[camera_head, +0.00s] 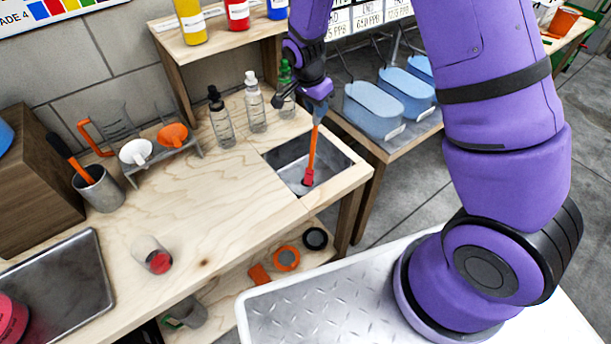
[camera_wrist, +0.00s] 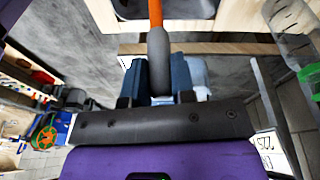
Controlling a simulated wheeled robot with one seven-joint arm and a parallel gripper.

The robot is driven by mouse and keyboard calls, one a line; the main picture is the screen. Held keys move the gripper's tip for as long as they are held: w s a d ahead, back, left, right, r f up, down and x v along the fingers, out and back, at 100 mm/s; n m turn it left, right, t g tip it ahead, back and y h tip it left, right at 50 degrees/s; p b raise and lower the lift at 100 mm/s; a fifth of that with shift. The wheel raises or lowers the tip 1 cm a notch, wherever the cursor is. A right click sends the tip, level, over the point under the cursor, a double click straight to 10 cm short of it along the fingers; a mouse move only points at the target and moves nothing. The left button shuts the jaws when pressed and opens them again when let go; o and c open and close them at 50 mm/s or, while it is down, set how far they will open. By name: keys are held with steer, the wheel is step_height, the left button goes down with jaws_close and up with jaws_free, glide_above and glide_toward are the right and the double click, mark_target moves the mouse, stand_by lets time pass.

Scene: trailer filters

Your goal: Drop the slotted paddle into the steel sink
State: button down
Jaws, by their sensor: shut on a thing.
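My gripper (camera_head: 319,106) is shut on the grey grip of the paddle (camera_head: 312,148), which has an orange shaft and a red lower end. The paddle hangs nearly upright, head down, over the steel sink (camera_head: 287,161). Its red end appears within the sink opening; I cannot tell whether it touches the bottom. No slots can be made out. In the wrist view, the grey grip (camera_wrist: 158,55) sits between my blue fingers (camera_wrist: 157,80), with the shaft running up toward the sink (camera_wrist: 185,8).
Dropper bottles (camera_head: 256,115) stand behind and left of the sink. Blue tubs (camera_head: 372,110) stand on a side table to the right. The bench's middle is mostly clear.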

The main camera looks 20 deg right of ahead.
steer(key=shift+a+x, duration=0.2)
steer(key=shift+x, duration=0.85)
steer(key=c, duration=0.9)
jaws_free()
steer(key=v, duration=1)
steer(key=shift+a+r, duration=0.15)
steer(key=shift+r, duration=0.25)
steer(key=shift+r, duration=0.1)
